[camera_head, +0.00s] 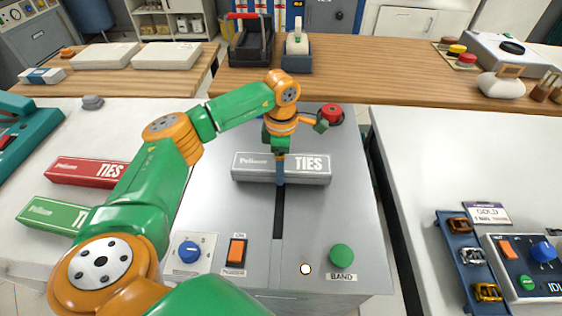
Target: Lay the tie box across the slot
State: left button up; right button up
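A grey tie box (252,167) marked "TIES" lies crosswise over the dark slot (278,212) of the grey banding machine (225,212). Its long side runs left to right, and the slot runs toward me from under its middle. My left gripper (281,172) points down at the middle of the box, with one finger against its front face; it appears shut on the box. The far finger is hidden. I cannot tell whether the box touches the machine top or hangs just above it. My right gripper is not in view.
A red tie box (85,172) and a green tie box (55,213) lie on the left counter, partly behind my arm. The machine has a blue dial (189,252), an orange switch (236,251), a green BAND button (341,255) and a red knob (331,113) at the back.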

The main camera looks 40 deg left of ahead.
pick_arm(q)
jog(key=shift+f+b, duration=0.4)
jog(key=shift+f, duration=0.25)
jog(key=o, duration=1.2)
jog(key=shift+r, duration=0.1)
jog(key=shift+o, duration=0.2)
jog(key=shift+r+p, duration=0.35)
jog(key=shift+r, duration=0.05)
notch_tip(320, 180, up, 12)
jog(key=shift+r, duration=0.25)
